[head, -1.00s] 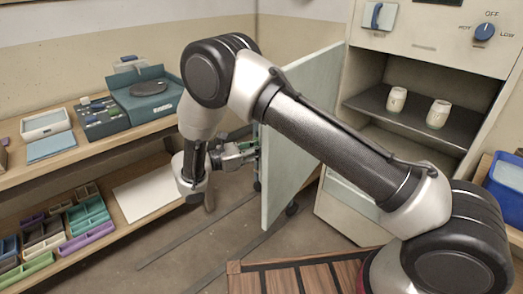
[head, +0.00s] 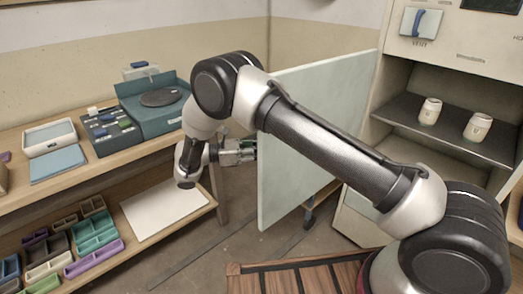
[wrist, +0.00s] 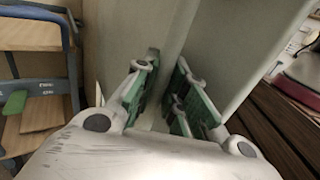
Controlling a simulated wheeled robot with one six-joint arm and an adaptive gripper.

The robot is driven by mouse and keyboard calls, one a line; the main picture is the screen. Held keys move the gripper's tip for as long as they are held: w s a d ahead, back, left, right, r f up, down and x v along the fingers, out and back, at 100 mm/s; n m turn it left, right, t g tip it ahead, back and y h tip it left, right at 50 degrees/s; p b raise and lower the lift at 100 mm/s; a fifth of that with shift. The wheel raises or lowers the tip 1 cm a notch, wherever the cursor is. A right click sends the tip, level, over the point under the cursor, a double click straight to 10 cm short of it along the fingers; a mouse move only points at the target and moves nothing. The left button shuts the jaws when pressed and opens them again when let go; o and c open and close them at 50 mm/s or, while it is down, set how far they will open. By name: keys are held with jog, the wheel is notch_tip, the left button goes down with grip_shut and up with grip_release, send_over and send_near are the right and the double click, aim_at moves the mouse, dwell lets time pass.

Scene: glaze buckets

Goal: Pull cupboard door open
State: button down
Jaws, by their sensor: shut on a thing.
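The cupboard door (head: 315,135) is a pale grey-green panel. It stands swung out from the cupboard (head: 395,75), whose upper shelf is exposed. My gripper (head: 252,150) is at the door's free edge, left of the panel in the head view. In the wrist view my gripper (wrist: 162,105) has green-padded fingers closed at the pale door (wrist: 235,50). The exact part held, edge or handle, is hard to make out. My arm hides part of the door in the head view.
Two pale cups (head: 430,111) stand on the cupboard's dark shelf (head: 450,130). A wooden workbench (head: 100,165) with a teal device (head: 158,98) and trays is at left. A slatted wooden platform (head: 290,276) lies in front. Floor shows between bench and door.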

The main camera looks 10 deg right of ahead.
jog(key=shift+d, duration=0.1)
jog(key=c, duration=1.5)
grip_release()
jog(key=shift+o, duration=0.2)
jog(key=r, duration=1)
jog(key=shift+w, duration=0.25)
jog(key=w+a+f+y, duration=0.1)
jog(key=w+a+f, duration=0.2)
jog(key=w+a, duration=0.3)
jog(key=shift+w+a+f+n, duration=0.15)
jog(key=shift+a+n, duration=0.15)
